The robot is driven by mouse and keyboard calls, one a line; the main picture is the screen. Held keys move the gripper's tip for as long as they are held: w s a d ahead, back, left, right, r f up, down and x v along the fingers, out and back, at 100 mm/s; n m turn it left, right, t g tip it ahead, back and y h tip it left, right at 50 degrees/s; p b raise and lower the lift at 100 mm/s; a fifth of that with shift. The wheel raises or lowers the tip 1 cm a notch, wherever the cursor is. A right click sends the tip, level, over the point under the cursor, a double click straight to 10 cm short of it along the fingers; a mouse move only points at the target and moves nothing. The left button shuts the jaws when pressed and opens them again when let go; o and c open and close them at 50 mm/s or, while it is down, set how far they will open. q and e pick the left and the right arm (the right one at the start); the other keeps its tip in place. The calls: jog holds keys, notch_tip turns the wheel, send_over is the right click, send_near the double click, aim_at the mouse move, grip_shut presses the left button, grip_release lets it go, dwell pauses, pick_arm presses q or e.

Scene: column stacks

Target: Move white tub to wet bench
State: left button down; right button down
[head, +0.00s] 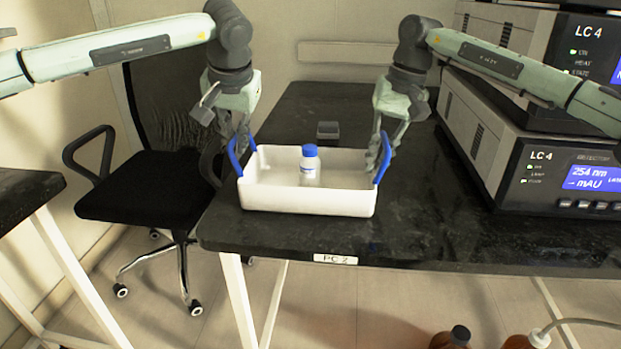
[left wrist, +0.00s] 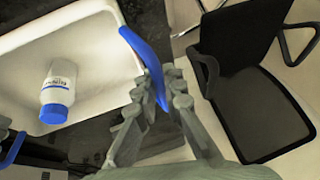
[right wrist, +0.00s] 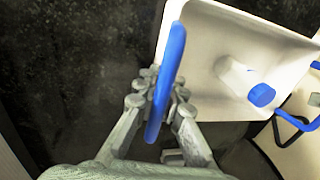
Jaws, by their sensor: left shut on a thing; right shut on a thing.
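The white tub (head: 306,197) has blue handles at its two ends and sits at the front left edge of the black bench marked PC 2. A white bottle with a blue cap (head: 310,166) stands inside it. My left gripper (head: 240,146) is shut on the left blue handle (left wrist: 146,62). My right gripper (head: 383,152) is shut on the right blue handle (right wrist: 168,82). The tub looks level. I cannot tell whether its base touches the bench top.
Stacked LC 4 instruments (head: 540,160) stand at the right of the black bench (head: 440,215). A small dark block (head: 327,130) lies behind the tub. Bottles (head: 455,338) stand on the floor.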

pick_arm(q)
jog(key=shift+d+r, duration=0.1)
jog(key=shift+d, duration=0.1)
